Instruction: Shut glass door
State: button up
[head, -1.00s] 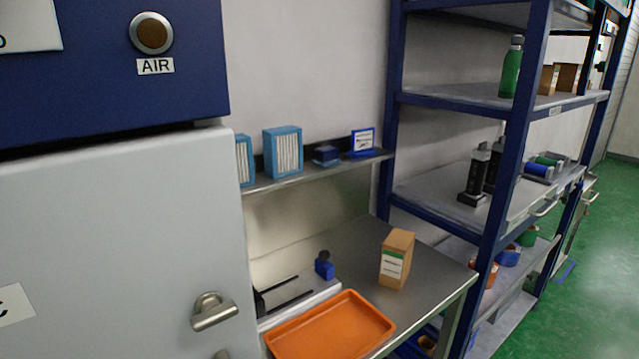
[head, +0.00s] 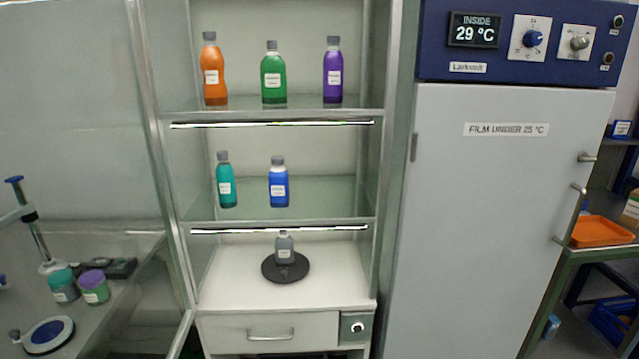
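The glass door (head: 75,110) stands open at the left of a cabinet in the head view. Its clear pane spreads to the left picture edge, and its outer part is cut off there. The cabinet's front is uncovered. Bottles stand on its two glass shelves: orange (head: 213,75), green (head: 273,76) and purple (head: 333,74) above, teal (head: 226,184) and blue (head: 278,185) below. A small grey bottle (head: 285,248) stands on a black disc (head: 270,270) on the cabinet floor. No handle of the glass door shows. My gripper is not in view.
A drawer (head: 232,331) is shut under the cabinet. A grey oven-like unit (head: 490,190) with its door shut stands to the right. Jars (head: 95,287) and a blue-topped stand (head: 30,215) show at the left. An orange tray (head: 600,232) lies far right.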

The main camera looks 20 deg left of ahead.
aim_at(129, 9)
jog(key=k+j+u, duration=0.25)
jog(key=j, duration=0.35)
jog(key=k+j+u, duration=0.15)
jog(key=k+j, duration=0.15)
jog(key=k+j+u, duration=0.1)
jog(key=j, duration=0.25)
jog(key=k+j+u, duration=0.15)
jog(key=j, duration=0.2)
jog(key=k+j+u, duration=0.1)
jog(key=j, duration=0.25)
jog(key=k+j+u, duration=0.15)
jog(key=j, duration=0.6)
jog(key=i, duration=0.05)
